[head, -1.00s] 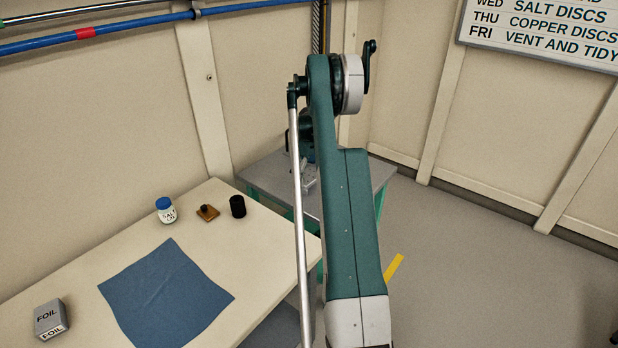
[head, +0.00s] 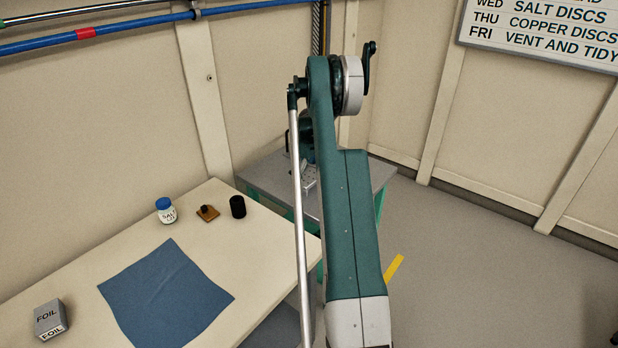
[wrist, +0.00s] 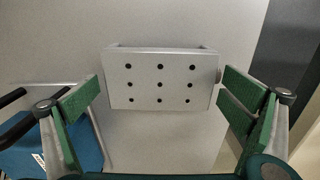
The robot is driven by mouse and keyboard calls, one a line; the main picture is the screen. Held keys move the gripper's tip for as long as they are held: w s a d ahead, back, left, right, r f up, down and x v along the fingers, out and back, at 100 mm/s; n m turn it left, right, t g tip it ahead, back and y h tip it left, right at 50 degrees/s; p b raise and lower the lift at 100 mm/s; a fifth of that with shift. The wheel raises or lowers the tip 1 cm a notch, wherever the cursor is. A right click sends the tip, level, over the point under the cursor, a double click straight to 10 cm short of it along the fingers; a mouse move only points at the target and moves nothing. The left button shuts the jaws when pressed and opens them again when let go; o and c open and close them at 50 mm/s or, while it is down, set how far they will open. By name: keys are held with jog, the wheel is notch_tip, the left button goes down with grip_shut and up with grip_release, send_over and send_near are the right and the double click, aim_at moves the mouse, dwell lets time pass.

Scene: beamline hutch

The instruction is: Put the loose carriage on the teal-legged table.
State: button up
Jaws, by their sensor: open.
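The loose carriage, a pale grey block with several dark holes in its face and a small knob on its right side, lies in the middle of the wrist view (wrist: 161,92). It rests on a grey surface that looks like the top of the teal-legged table. My gripper (wrist: 160,100) is open, with one green pad on each side of the carriage and a small gap visible at the left pad. In the head view the teal-legged table (head: 262,176) stands behind my arm, which hides much of it. A small grey piece on it (head: 309,178) appears to be the carriage.
A blue item with black handles (wrist: 55,145) is at the wrist view's lower left. The cream bench (head: 80,262) at left holds a blue cloth (head: 165,292), a foil box (head: 49,318), a salt jar (head: 166,211), a brown piece (head: 207,213) and a black cylinder (head: 237,206).

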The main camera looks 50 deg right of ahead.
aim_at(309, 177)
notch_tip(309, 177, up, 12)
jog(key=p, duration=0.2)
dwell(0.5)
jog(key=shift+r, duration=0.1)
dwell(0.4)
